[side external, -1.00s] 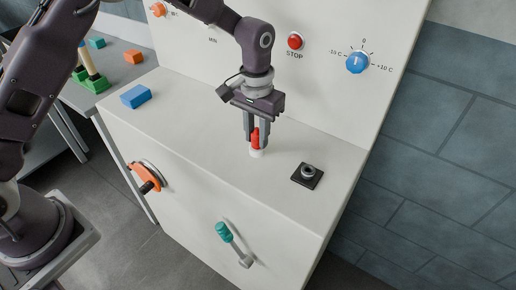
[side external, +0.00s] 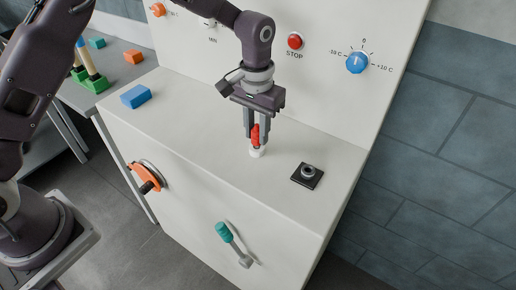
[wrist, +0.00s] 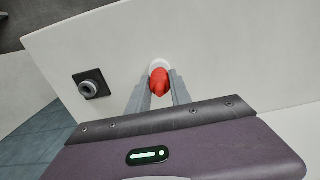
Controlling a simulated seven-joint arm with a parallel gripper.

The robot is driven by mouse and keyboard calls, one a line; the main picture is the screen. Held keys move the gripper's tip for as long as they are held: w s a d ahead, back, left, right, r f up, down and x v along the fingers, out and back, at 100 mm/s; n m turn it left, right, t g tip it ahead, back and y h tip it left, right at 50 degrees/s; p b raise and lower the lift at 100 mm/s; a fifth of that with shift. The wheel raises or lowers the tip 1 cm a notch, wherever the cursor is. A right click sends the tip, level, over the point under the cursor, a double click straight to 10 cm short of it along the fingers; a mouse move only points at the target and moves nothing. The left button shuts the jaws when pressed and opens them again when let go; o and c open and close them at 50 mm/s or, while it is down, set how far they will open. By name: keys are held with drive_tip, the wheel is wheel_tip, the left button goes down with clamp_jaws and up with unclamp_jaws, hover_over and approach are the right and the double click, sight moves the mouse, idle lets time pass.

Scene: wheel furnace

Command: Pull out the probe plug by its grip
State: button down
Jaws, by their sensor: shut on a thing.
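The probe plug has a red grip (side external: 255,135) above a white round collar (side external: 258,152) on the cabinet's pale top. My gripper (side external: 256,134) points down from above, with its two fingers shut on the red grip. In the wrist view the red grip (wrist: 160,82) sits between the fingertips, with the white collar (wrist: 158,65) partly hidden behind it. Whether the plug is still seated at its base cannot be told.
A black square plate with a grey round fitting (side external: 307,174) is to the right. A blue block (side external: 136,96) lies at the left of the top. An orange handle (side external: 146,176) and teal lever (side external: 232,241) project from the front. The upright panel carries a red STOP button (side external: 295,41) and blue dial (side external: 357,62).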

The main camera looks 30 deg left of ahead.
sight(257, 125)
drive_tip(key=shift+r, duration=0.3)
drive_tip(key=shift+r, duration=2.25)
